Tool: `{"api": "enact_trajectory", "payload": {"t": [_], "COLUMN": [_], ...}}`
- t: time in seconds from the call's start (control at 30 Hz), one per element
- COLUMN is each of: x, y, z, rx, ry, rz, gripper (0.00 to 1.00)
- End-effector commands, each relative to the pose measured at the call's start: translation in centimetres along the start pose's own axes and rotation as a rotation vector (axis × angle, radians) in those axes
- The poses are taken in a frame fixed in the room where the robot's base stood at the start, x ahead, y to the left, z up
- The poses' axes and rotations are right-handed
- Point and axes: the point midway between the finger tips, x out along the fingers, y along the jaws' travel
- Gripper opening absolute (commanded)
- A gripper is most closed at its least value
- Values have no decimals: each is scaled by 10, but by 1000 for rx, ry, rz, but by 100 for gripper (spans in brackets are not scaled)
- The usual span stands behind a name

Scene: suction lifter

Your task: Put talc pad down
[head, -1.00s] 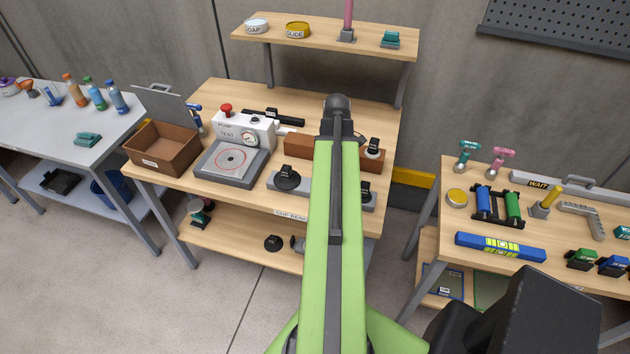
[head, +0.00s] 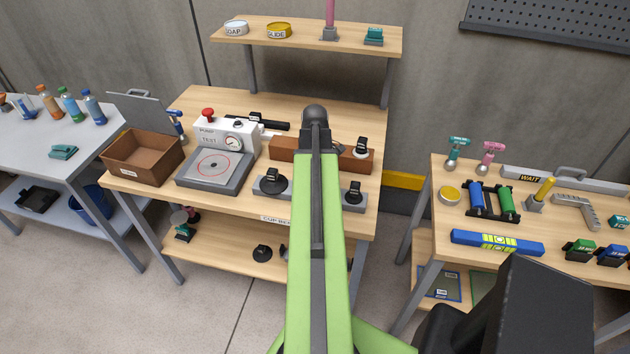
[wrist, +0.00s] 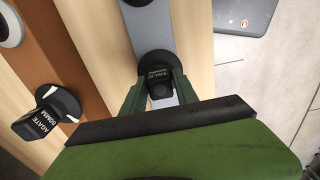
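The talc pad (wrist: 161,91), a black knob on a round dark cup, shows in the wrist view. My gripper (wrist: 158,88) has its green fingers against both sides of the knob. The pad is over the grey bar (wrist: 186,58), upright as far as I see; I cannot tell whether it touches. In the head view my green arm hides the pad, the gripper and the bar's middle. Another black pad (head: 271,183) stands at the grey bar's left end, and one more (head: 353,193) at its right end.
The brown bar (head: 283,150) behind holds the agate pad (wrist: 45,118) and another pad (head: 361,148). Left are a test unit (head: 213,167) and a brown box (head: 143,157). A shelf (head: 302,38) stands above the bench. A tool-laden table (head: 493,255) is at right.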

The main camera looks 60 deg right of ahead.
Motion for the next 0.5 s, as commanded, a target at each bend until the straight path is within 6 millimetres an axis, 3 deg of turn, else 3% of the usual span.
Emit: {"api": "enact_trajectory", "payload": {"t": [0.1,0.5], "x": [0,-7], "y": [0,0], "z": [0,1], "rx": [1,2], "ry": [0,0], "rz": [0,0], "gripper": [51,51]}}
